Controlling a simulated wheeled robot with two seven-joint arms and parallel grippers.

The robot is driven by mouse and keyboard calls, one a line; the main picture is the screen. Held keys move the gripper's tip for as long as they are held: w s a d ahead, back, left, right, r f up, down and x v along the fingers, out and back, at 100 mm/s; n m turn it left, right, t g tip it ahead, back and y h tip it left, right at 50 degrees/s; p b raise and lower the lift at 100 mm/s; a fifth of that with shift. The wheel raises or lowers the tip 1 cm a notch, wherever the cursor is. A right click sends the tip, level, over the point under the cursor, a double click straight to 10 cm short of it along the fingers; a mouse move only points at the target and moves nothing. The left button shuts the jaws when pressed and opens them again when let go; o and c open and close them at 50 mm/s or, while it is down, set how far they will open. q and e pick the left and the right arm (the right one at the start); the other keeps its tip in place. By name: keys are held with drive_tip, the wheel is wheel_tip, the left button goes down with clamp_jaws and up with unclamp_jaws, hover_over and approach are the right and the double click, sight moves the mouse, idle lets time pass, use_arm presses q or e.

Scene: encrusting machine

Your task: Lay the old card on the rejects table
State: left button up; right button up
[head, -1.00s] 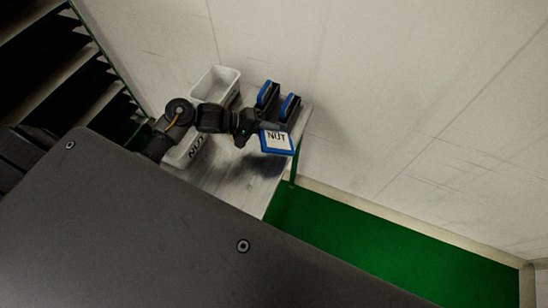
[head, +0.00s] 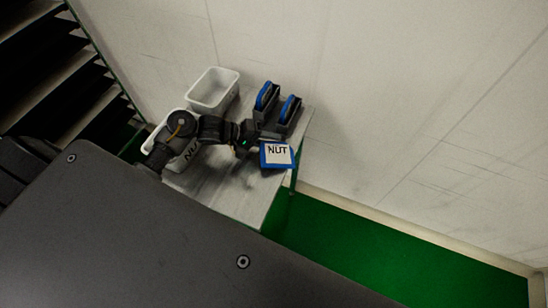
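The card (head: 277,155) has a blue frame and a white face that reads NUT. It is at the right edge of a grey metal table (head: 235,194). My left gripper (head: 258,144) reaches in from the left and meets the card's upper left edge; its fingers appear shut on that edge. I cannot tell whether the card touches the tabletop or hangs just above it. My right gripper is not in view.
Two dark holders with blue-edged cards (head: 289,110) stand at the back of the table. A white bin (head: 213,90) is at the back left, and another white bin marked NUT (head: 188,152) is partly behind my arm. The table's front is bare.

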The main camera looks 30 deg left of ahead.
use_arm(q)
drive_tip(key=p+v, duration=0.6)
drive_tip(key=shift+s+a+r, duration=0.1)
drive_tip(key=shift+a+r, duration=0.1)
drive_tip(key=shift+r, duration=0.15)
drive_tip(key=shift+s+a+r+p, duration=0.15)
drive_tip(key=shift+s+a+p, duration=0.1)
drive_tip(key=shift+p, duration=0.3)
drive_tip(key=shift+s+a, duration=0.2)
drive_tip(key=shift+a, duration=0.1)
wheel_tip(320, 180, up, 7)
drive_tip(key=s+a+p, duration=0.1)
drive_tip(key=a+p, duration=0.1)
drive_tip(key=p, duration=0.5)
drive_tip(key=shift+s+r+p, duration=0.2)
drive_tip(key=shift+s+p, duration=0.1)
drive_tip(key=shift+p, duration=0.05)
